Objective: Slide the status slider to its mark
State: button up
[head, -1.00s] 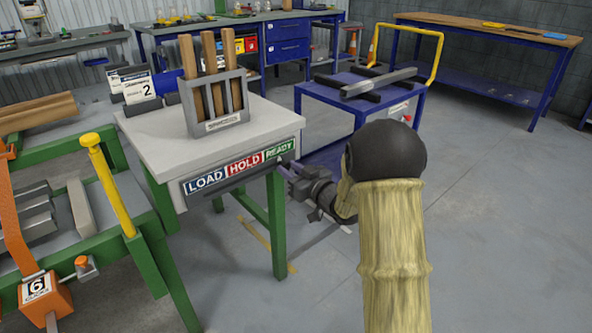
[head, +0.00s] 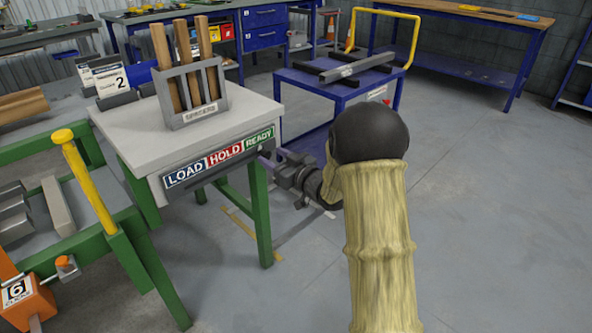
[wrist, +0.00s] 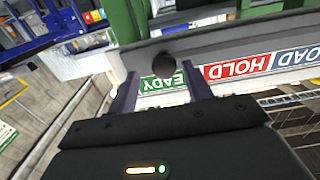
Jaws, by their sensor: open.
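The status strip with LOAD, HOLD and READY labels (head: 219,157) is on the front edge of the grey-topped table. It appears upside down in the wrist view (wrist: 235,69). The slider's round black knob (wrist: 168,62) is on the grey rail beside the green READY label (wrist: 163,84). In the head view I cannot make out the knob. My gripper (head: 268,158) is at the READY end of the strip. In the wrist view my gripper (wrist: 160,74) is open, with one finger on each side of the knob. I cannot tell whether they touch it.
A grey rack of wooden-handled spacers (head: 199,97) stands on the grey-topped table (head: 118,128). A green bench with a yellow post (head: 88,178) is at left. A blue cart (head: 337,92) stands behind my arm. The floor at right is clear.

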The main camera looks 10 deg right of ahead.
jog(key=p+v, duration=0.2)
jog(key=v, duration=1.5)
jog(key=shift+p, duration=0.3)
jog(key=shift+a, duration=0.15)
jog(key=s+a+f+m+g+h, duration=0.25)
jog(key=s+g+h, duration=0.3)
jog(key=s, duration=0.35)
jog(key=s+a+f+m+g+h, duration=0.2)
jog(key=s+f+m+g+h, duration=0.15)
jog(key=s+g, duration=0.45)
notch_tip(320, 180, up, 37)
jog(key=s+p, duration=0.1)
jog(key=p, duration=3.6)
jog(key=shift+d+t+h, duration=0.2)
jog(key=shift+t+h, duration=0.1)
jog(key=shift+t, duration=0.15)
